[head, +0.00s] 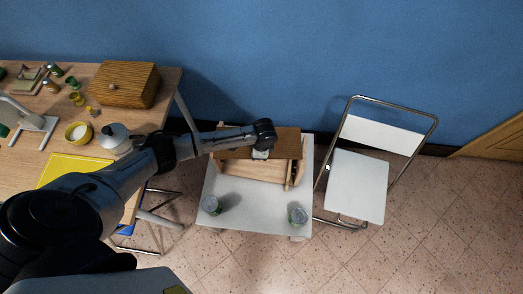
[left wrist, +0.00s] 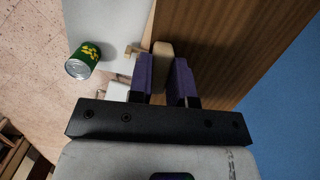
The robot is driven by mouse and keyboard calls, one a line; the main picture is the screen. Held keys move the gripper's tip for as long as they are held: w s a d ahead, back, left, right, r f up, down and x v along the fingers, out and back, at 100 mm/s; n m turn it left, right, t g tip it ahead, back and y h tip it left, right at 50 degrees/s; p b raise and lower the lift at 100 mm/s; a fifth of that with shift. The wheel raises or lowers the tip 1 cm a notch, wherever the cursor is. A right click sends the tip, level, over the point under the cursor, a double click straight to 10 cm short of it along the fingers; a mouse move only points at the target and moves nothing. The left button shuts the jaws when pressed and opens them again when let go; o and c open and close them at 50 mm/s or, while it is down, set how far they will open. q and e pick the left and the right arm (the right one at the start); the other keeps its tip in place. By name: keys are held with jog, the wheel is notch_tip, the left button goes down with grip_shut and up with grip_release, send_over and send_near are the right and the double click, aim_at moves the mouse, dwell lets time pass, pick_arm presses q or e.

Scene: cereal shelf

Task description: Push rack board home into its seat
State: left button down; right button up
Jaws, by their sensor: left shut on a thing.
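The wooden rack (head: 252,169) stands on a small white table, with a light lower part and a darker brown board (head: 288,138) across its back and top. In the left wrist view the brown board (left wrist: 225,45) fills the area right of the fingers. My left gripper (head: 261,153) is over the rack's middle, its fingers hidden there by the wrist. In the left wrist view its purple fingers (left wrist: 164,80) are shut on a pale, rounded wooden piece (left wrist: 161,52) beside the board; I take it as part of the rack board. How far the board is seated cannot be told. My right gripper is not in view.
The white table (head: 250,214) carries two cans near its front, one left (head: 211,205) and one right (head: 298,216). A white folding chair (head: 358,185) stands to the right. A wooden desk (head: 150,117) with a wooden box (head: 124,84) is left. The blue wall is close behind.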

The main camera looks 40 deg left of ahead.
pick_arm(q)
jog(key=shift+w+a+f+m, duration=0.35)
jog(key=shift+a+m, duration=0.1)
jog(key=shift+m, duration=0.45)
jog(key=shift+f, duration=0.1)
notch_tip(320, 180, down, 6)
jog(key=b, duration=0.6)
jog(key=shift+a+p, duration=0.1)
jog(key=shift+p, duration=0.25)
dwell(0.7)
jog(key=shift+f+b, duration=0.35)
jog(key=shift+f, duration=0.4)
jog(key=shift+f+b, duration=0.5)
jog(key=shift+f, duration=0.6)
